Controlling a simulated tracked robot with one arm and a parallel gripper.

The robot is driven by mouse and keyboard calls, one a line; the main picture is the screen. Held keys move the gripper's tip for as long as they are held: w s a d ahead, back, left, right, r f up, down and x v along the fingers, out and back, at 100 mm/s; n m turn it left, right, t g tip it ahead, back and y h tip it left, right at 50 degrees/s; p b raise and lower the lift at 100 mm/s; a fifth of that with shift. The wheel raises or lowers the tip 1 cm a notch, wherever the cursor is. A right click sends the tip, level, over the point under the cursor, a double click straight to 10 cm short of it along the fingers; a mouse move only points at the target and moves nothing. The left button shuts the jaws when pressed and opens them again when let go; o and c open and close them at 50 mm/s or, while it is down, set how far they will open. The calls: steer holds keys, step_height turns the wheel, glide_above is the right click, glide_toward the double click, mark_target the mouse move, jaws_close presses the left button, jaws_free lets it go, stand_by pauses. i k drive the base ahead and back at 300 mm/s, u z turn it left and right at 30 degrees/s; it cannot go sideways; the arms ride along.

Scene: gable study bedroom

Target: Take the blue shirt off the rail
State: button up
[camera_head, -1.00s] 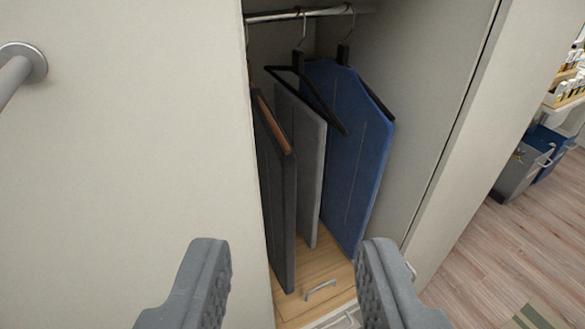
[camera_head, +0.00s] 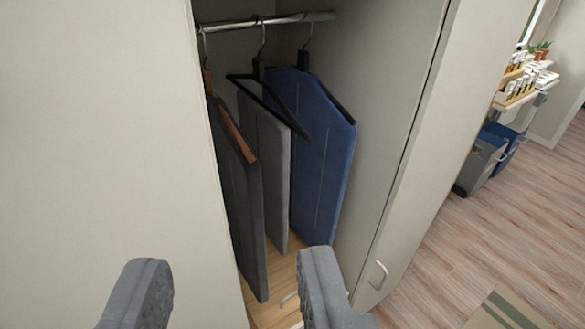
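The blue shirt (camera_head: 322,150) hangs on a dark hanger at the right inside the open wardrobe. Its hook goes over the metal rail (camera_head: 270,21) at the top. A grey garment (camera_head: 265,150) on a black hanger hangs just left of it, and a dark garment (camera_head: 238,200) on a brown wooden hanger hangs further left. My gripper (camera_head: 228,285) is open and empty, low in the picture in front of the wardrobe. Its fingers are wide apart and touch none of the garments.
A pale panel (camera_head: 90,130) fills the left side. The wardrobe's right side panel (camera_head: 415,150) stands close to the blue shirt. A wooden base (camera_head: 270,300) lies below the garments. At the right are bins (camera_head: 478,165), a shelf with bottles (camera_head: 515,95) and open wooden floor (camera_head: 480,240).

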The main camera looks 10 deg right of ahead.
mark_target(319, 167)
steer(key=z, duration=2.3)
steer(key=i, duration=1.65)
steer(key=u, duration=2.15)
